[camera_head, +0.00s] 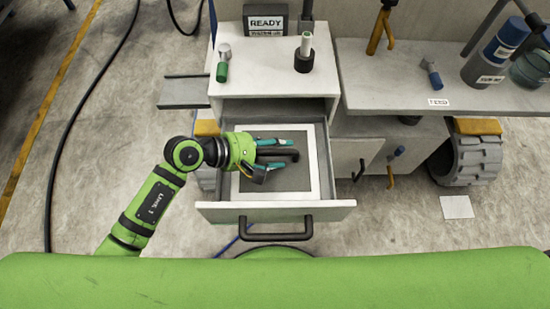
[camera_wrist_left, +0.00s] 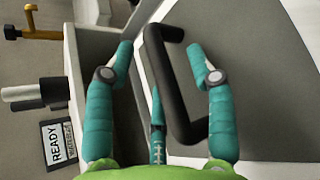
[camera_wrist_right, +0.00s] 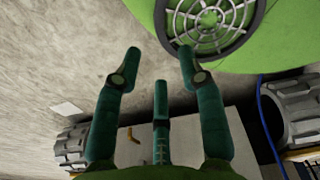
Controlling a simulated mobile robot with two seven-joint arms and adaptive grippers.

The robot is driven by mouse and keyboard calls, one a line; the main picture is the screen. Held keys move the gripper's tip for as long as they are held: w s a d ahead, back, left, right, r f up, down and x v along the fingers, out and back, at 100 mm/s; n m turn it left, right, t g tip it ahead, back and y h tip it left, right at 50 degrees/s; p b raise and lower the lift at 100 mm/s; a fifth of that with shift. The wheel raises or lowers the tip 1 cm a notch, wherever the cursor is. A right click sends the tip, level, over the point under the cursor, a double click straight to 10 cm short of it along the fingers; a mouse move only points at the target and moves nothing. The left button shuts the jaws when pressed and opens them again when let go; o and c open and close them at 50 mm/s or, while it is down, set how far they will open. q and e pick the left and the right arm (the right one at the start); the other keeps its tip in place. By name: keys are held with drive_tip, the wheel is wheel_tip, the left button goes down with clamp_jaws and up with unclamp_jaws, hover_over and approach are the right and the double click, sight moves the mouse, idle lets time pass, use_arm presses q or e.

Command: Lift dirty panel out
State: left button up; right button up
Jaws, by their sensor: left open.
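The panel is a dark grey sheet with a white border (camera_head: 285,191), lying in the open drawer (camera_head: 228,213). It also shows in the left wrist view (camera_wrist_left: 258,85). A black bar handle (camera_wrist_left: 157,55) stands on it. My left gripper (camera_head: 289,154) is over the panel from the left. In the left wrist view, its teal fingers (camera_wrist_left: 164,58) are open, one on each side of the handle, with no clear grip on it. My right gripper (camera_wrist_right: 160,58) shows only in its wrist view, open and empty, over the floor.
The drawer has a black pull (camera_head: 278,234) at its front. Above it, the cabinet top (camera_head: 265,85) holds a green-based tool, a dark cylinder and a READY sign (camera_head: 266,20). A shelf (camera_head: 400,80) with bottles is at right. A wheel (camera_head: 468,158) stands below it.

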use_arm(q)
clamp_jaws()
